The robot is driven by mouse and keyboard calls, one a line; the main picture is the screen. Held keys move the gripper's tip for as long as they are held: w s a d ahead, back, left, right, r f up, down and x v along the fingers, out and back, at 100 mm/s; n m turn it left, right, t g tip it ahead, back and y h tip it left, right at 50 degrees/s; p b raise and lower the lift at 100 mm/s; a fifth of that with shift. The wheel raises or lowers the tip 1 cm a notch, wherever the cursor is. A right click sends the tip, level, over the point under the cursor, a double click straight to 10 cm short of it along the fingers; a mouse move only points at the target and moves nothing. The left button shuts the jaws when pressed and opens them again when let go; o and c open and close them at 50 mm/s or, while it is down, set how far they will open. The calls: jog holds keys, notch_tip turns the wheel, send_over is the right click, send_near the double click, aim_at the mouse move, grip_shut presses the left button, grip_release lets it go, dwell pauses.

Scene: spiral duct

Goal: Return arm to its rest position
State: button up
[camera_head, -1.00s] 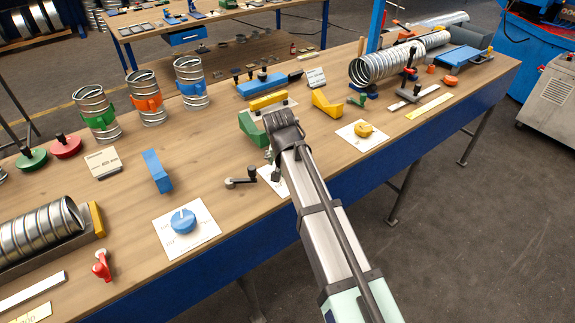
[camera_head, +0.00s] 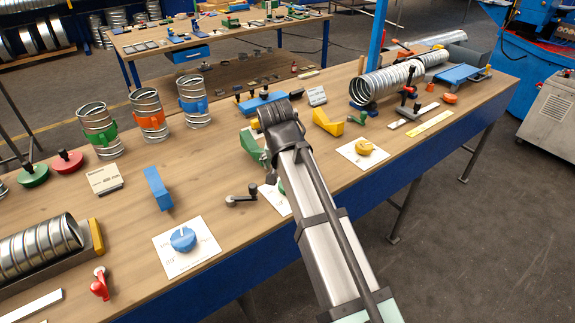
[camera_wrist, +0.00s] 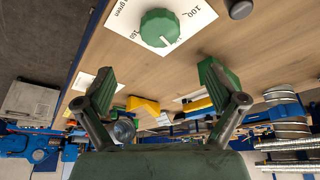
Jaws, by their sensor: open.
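My gripper shows in the wrist view (camera_wrist: 160,88) with its two green-padded fingers spread wide and nothing between them. In the head view my arm reaches over the front of the workbench (camera_head: 130,220), and its dark wrist hides the fingers. A green dial (camera_wrist: 160,27) on a white printed card lies beyond the fingers in the wrist view, apart from them. In the head view that dial is mostly hidden behind my arm. A green block (camera_head: 250,145) stands just left of my wrist.
A blue dial (camera_head: 182,238) and a crank handle (camera_head: 243,197) lie left of my arm. A yellow block (camera_head: 326,121), a yellow dial (camera_head: 364,147) and a spiral duct (camera_head: 385,84) are to the right. A blue post (camera_head: 377,40) stands behind. The floor in front is clear.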

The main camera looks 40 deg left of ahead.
jog(key=w+d+f+m+h, duration=0.1)
jog(key=w+d+f, duration=0.3)
jog(key=d+f, duration=0.3)
jog(key=w+d+f+g, duration=0.1)
jog(key=w+d+f, duration=0.25)
jog(key=d, duration=0.55)
jog(key=w+d+f+m+h, duration=0.1)
jog(key=w+d+f, duration=0.3)
jog(key=d+f, duration=0.3)
jog(key=s+d+f+m+g, duration=0.15)
jog(key=d+f, duration=0.35)
jog(key=d, duration=0.5)
jog(key=s+d+f, duration=0.2)
jog(key=d+f, duration=0.3)
jog(key=d, duration=0.4)
jog(key=s+d+f+m+g, duration=0.1)
jog(key=d+f, duration=0.5)
jog(key=d, duration=0.4)
jog(key=s+d+f, duration=0.3)
jog(key=s+d, duration=0.2)
jog(key=d, duration=0.2)
jog(key=s+f+g, duration=0.3)
jog(key=s+f, duration=0.6)
jog(key=s, duration=0.5)
jog(key=s+f+g, duration=0.4)
jog(key=s+f, duration=0.5)
jog(key=s, duration=0.6)
jog(key=shift+a+f+m, duration=0.2)
jog(key=shift+f+m, duration=0.1)
jog(key=shift+m, duration=0.05)
